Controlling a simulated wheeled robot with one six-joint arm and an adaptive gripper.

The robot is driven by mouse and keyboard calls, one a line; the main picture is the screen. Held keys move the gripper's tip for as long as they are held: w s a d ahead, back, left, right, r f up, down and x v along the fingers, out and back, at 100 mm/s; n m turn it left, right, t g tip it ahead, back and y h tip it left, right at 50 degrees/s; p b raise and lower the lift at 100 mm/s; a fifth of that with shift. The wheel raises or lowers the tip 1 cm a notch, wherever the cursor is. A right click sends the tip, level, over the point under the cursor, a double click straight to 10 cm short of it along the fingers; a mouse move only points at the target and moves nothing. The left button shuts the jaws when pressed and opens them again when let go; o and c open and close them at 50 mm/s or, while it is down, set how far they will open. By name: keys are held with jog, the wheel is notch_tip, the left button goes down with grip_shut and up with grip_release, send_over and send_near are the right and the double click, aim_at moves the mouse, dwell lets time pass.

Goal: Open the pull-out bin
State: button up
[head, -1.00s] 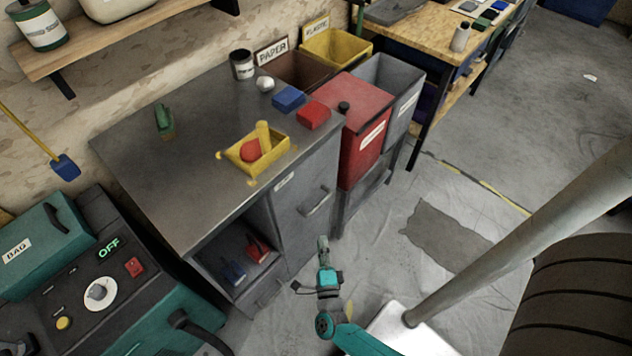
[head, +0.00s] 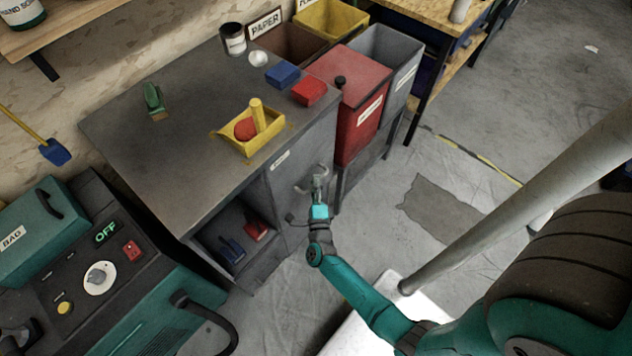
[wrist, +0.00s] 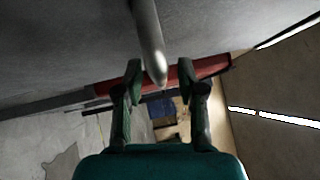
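The pull-out bin (head: 294,200) is the tall grey front at the right end of the grey cabinet, with a small label near its top. It looks shut, level with the cabinet face. Its metal bar handle (head: 325,168) is partly hidden by my gripper (head: 319,180) in the head view. In the wrist view the handle (wrist: 148,38) comes down from the top, and its rounded end lies between the two green fingers of my gripper (wrist: 160,78). The fingers are open, with a gap on both sides of the bar. I cannot tell whether either finger touches it.
A yellow tray (head: 236,144) and red and blue blocks lie on the cabinet top. A red bin (head: 358,122) and a grey bin (head: 404,68) stand on the right. An open shelf (head: 216,236) is to the left. The floor (head: 385,240) in front is mostly clear.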

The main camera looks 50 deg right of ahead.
jog(key=shift+w+d, duration=0.3)
jog(key=shift+d, duration=0.05)
grip_shut()
